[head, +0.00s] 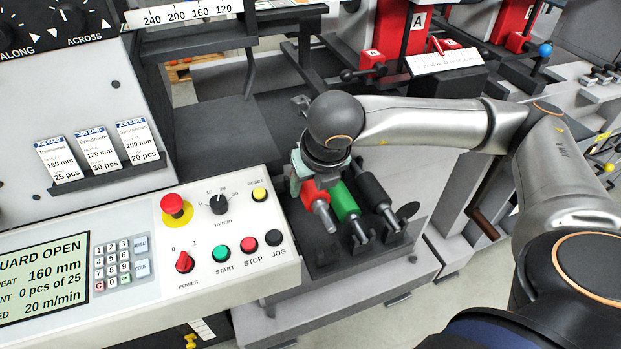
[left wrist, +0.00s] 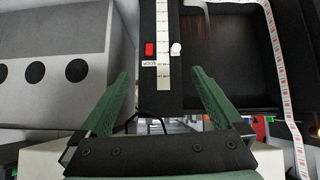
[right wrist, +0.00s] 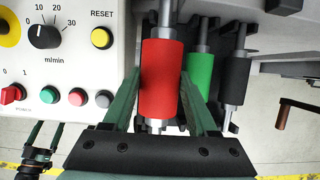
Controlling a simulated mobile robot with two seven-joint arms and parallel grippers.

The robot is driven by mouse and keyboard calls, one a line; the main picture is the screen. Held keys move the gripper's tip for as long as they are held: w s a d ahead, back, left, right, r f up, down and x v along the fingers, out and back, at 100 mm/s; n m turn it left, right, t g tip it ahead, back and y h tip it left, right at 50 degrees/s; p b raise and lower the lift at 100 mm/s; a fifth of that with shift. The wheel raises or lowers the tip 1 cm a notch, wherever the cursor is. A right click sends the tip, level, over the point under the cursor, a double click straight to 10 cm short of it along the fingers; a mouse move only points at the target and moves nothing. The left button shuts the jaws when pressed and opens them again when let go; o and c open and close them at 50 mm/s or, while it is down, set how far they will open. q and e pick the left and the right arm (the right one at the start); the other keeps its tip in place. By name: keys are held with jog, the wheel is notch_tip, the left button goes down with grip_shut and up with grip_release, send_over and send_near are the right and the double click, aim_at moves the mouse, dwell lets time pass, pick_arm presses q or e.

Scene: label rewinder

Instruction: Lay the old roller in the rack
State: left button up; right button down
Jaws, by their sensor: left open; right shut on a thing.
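My right gripper (head: 304,180) is shut on a red roller (head: 315,194) with metal shaft ends. In the right wrist view the red roller (right wrist: 162,78) sits between the fingers of the gripper (right wrist: 160,80). It is at the left slot of the dark rack (head: 325,262), beside a green roller (head: 343,201) and a black roller (head: 373,191) lying there. I cannot tell whether the red roller's shaft touches the rack. My left gripper (left wrist: 158,75) is open and empty in the left wrist view, in front of a dark upright with a scale; it is outside the head view.
The control panel (head: 222,230) with buttons and knobs stands close to the left of the rack. Job cards (head: 103,152) stand on a ledge above it. Red machine units (head: 398,35) stand at the back. A brown handle (head: 485,222) projects to the right of the rack.

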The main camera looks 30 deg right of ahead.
jog(key=shift+f+b, duration=0.85)
jog(key=shift+f, duration=0.95)
jog(key=shift+f+b, duration=0.75)
jog(key=shift+b, duration=0.25)
jog(key=shift+f+b, duration=0.65)
jog(key=shift+b, duration=0.15)
jog(key=shift+f+b, duration=0.3)
jog(key=shift+b, duration=0.15)
pick_arm(q)
jog(key=shift+h, duration=0.3)
jog(key=f, duration=0.1)
jog(key=w+d+f, duration=0.1)
jog(key=f, duration=0.1)
jog(key=d+f, duration=0.1)
jog(key=shift+w+f, duration=0.25)
jog(key=shift+w, duration=0.05)
jog(key=shift+s+f, duration=0.15)
jog(key=shift+f, duration=0.05)
pick_arm(e)
jog(key=shift+f, duration=0.1)
pick_arm(q)
jog(key=shift+s+f+b, duration=0.15)
jog(key=shift+f+b, duration=0.3)
pick_arm(e)
jog(key=shift+f, duration=0.1)
pick_arm(q)
jog(key=shift+f, duration=0.25)
pick_arm(e)
jog(key=shift+f, duration=0.1)
